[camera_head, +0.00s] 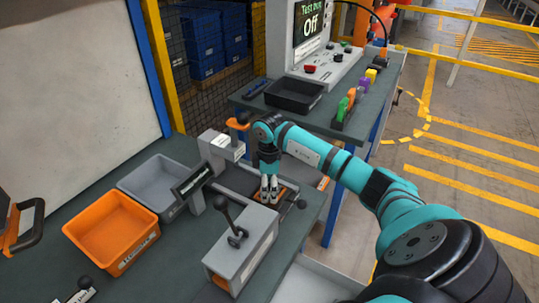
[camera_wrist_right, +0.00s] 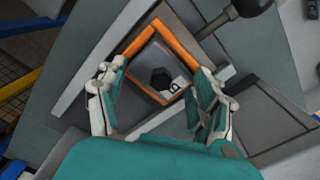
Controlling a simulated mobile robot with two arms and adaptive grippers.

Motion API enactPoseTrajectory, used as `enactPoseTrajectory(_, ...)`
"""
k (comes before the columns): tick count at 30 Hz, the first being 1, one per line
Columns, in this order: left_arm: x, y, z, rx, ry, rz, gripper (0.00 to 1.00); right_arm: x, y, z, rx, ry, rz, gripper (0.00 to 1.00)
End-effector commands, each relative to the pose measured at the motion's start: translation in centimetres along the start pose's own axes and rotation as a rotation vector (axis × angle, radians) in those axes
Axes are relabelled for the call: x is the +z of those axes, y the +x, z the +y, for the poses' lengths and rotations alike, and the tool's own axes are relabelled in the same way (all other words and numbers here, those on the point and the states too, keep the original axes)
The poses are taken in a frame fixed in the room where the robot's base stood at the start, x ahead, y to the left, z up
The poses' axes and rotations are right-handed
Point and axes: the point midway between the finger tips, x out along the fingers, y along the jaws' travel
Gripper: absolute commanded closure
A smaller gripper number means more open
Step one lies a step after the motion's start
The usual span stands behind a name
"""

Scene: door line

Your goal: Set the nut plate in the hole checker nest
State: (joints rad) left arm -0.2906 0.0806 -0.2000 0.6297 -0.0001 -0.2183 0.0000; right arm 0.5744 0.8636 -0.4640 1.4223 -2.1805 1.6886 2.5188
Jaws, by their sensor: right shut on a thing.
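My right gripper (camera_head: 270,196) reaches down over the hole checker nest, which has an orange rim (camera_head: 289,194). In the right wrist view, my right gripper (camera_wrist_right: 158,78) has its fingers on either side of a grey plate (camera_wrist_right: 146,66) with a black hexagon and a small white mark. I take this to be the nut plate, held between the fingers. The orange nest rim (camera_wrist_right: 183,48) shows around its far sides. I cannot tell whether the plate is fully down in the nest. In the head view the plate is largely hidden by the fingers. My left gripper is not in view.
A grey lever box (camera_head: 243,247) stands close in front of the nest. An orange bin (camera_head: 112,232) and a grey bin (camera_head: 150,184) stand to the left. Behind, another bench carries a black tray (camera_head: 294,95) and a test unit reading "Off" (camera_head: 310,35).

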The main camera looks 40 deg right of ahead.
Motion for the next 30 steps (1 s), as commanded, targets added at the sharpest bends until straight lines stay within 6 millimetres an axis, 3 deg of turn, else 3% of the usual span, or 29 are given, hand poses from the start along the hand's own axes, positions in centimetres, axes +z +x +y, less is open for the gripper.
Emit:
enactPoseTrajectory(3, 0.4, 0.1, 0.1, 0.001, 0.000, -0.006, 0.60, 0.0, 0.2, 0.0, 0.001, 0.000, 0.001, 0.85)
enactPoseTrajectory(4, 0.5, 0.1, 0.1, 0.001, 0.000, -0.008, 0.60, 0.0, 0.2, 0.0, 0.000, 0.000, 0.000, 0.30)
enactPoseTrajectory(9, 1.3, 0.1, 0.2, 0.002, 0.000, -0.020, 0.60, 0.0, 0.2, 0.0, 0.000, 0.000, 0.000, 0.09)
enactPoseTrajectory(20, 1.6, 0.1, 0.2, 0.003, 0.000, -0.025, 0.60, 0.0, -0.4, 0.1, 0.002, 0.000, 0.001, 0.09)
enactPoseTrajectory(23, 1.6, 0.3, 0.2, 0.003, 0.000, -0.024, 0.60, 0.0, -1.8, 0.1, 0.005, -0.001, 0.001, 0.09)
enactPoseTrajectory(30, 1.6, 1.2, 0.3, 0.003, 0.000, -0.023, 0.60, 0.0, -6.9, 0.1, 0.005, -0.001, 0.002, 0.09)
